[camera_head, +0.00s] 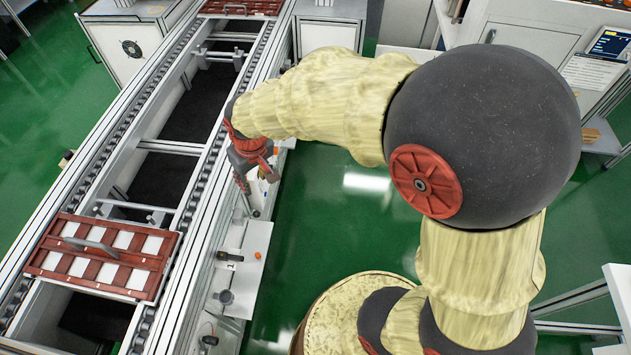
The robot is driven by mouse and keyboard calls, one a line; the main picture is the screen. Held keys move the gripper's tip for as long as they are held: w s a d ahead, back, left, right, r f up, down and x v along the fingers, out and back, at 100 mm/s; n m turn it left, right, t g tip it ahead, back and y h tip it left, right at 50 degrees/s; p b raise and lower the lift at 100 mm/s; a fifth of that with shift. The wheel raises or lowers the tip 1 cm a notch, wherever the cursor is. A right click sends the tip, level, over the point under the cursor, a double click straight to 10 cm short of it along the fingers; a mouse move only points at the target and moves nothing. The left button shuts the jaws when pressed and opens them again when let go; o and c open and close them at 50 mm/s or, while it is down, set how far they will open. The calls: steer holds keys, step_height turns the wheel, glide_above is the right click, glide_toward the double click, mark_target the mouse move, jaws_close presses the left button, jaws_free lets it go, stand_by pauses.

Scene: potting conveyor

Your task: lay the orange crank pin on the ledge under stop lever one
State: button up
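My gripper (256,180), dark grey with red parts, points down over the white ledge (256,240) along the conveyor's right side. Its fingers are small here, and I cannot tell whether they are open or hold anything. A black lever (228,256) lies at the ledge's left side, just above a label that looks like "1". A small orange piece (258,255) shows at the ledge's right edge, level with that lever. Another small orange piece (276,151) shows just right of the gripper. I cannot tell which of them is the crank pin.
The conveyor (166,165) runs diagonally on the left, carrying a red-brown tray (62,258) with white squares and a grey handle. A grey round knob (225,297) stands farther down the ledge. Cabinets stand at the back. The green floor (330,225) right of the ledge is open.

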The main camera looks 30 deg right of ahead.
steer(key=s+d+r+m+t, duration=0.1)
steer(key=s+d+r, duration=0.2)
steer(key=s+r, duration=0.5)
steer(key=s+d+r+m+t, duration=0.1)
steer(key=s+d+r, duration=0.3)
steer(key=s+r, duration=0.4)
steer(key=s+t, duration=0.1)
steer(key=s, duration=0.2)
steer(key=shift+d+r, duration=0.25)
steer(key=shift+r, duration=0.05)
steer(key=shift+a, duration=0.1)
